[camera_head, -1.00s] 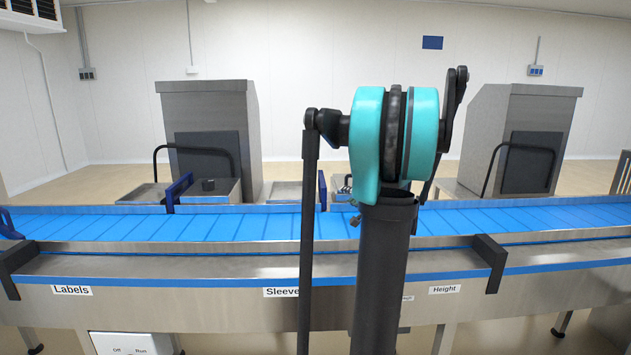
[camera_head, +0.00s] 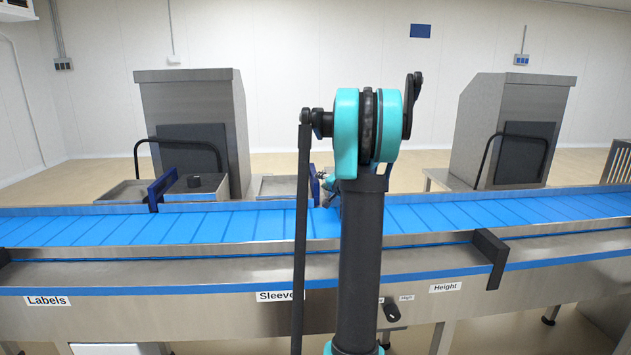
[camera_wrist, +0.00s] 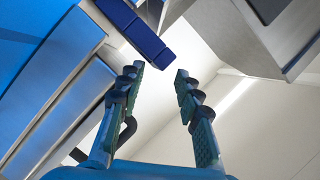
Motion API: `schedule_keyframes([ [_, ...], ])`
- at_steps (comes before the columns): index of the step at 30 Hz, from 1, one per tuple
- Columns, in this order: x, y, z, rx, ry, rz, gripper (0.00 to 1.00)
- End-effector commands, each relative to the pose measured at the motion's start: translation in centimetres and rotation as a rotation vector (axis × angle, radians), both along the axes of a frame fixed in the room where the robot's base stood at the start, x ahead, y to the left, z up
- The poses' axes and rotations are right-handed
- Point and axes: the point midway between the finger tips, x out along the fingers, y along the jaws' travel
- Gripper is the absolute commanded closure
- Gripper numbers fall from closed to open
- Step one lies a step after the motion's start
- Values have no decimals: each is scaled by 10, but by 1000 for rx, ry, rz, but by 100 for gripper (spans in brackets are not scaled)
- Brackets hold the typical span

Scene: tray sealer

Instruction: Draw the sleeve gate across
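The sleeve gate, which I take to be the dark blue plate (camera_head: 314,186) above the "Sleeve" label (camera_head: 278,296), stands at the far side of the blue conveyor belt. In the wrist view a dark blue bar (camera_wrist: 150,38), likely this gate, lies just beyond my fingertips. My gripper (camera_wrist: 159,80) is open, with a clear gap between its fingers and nothing in it. In the head view my gripper is mostly hidden behind my arm, with a part showing just right of the gate. I cannot tell whether it touches the gate.
The belt (camera_head: 240,226) runs across the whole view. Another dark blue gate (camera_head: 158,188) stands to the left, above the "Labels" label (camera_head: 47,300). A black bracket (camera_head: 489,258) is on the front rail at the right. Two steel cabinets (camera_head: 190,105) (camera_head: 478,135) stand behind.

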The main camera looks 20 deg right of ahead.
Motion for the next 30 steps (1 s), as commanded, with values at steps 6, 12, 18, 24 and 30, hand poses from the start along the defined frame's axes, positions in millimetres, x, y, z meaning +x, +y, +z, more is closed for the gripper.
schedule_keyframes([
  [6,40,3,-9,-1,0,3,66],
  [12,62,4,-14,0,1,1,66],
  [18,69,4,-15,0,0,0,66],
  [24,69,4,-15,0,0,0,66],
  [30,69,4,-15,0,1,1,89],
])
